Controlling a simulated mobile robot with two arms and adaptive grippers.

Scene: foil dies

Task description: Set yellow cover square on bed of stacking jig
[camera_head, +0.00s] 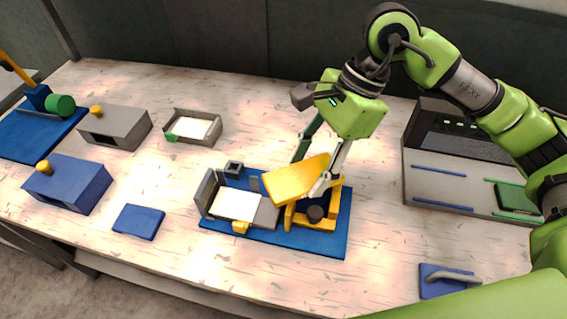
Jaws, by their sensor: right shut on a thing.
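My right gripper (309,173) is shut on the yellow cover (290,182), a flat block held tilted over the right half of the stacking jig. The jig has a blue base plate (335,236). On its left is a grey bed (266,214) with a white sheet (236,205) on it and an upright grey wall (207,190) at the left side. The cover is to the right of the white sheet and overlaps the bed's right edge in the picture. Below the cover stands a yellow frame (301,222) with a dark round part. My left gripper is not in view.
Left of the jig are a flat blue block (138,221), a blue box (70,185) and a grey box (115,128) with yellow knobs, and a grey tray (196,127). A large grey tray (440,190) lies right. The table's front middle is clear.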

